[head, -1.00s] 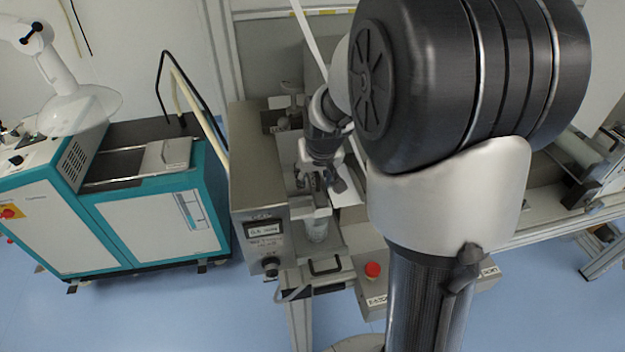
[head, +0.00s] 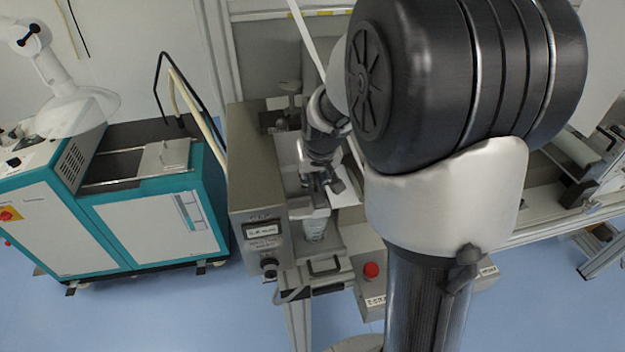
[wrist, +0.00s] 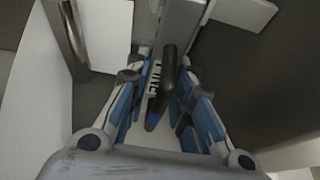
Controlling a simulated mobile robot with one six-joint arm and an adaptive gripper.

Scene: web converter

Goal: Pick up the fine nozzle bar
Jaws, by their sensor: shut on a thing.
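My gripper (head: 322,184) is over the grey machine in the head view, right of its control box. In the wrist view my gripper (wrist: 160,82) is shut, with its blue-padded fingers on both sides of the fine nozzle bar (wrist: 152,82). The bar carries a pale label with dark lettering, only partly readable. A dark rounded handle-like part with a blue end lies between the fingers. The fingers hide much of the bar, and in the head view I cannot make it out clearly.
The grey control box (head: 262,235) with a small display stands close left of my gripper. A clear cup-like part (head: 315,224) is just below it. A red button (head: 371,270) sits at lower right. A teal and white cabinet (head: 150,215) stands at left.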

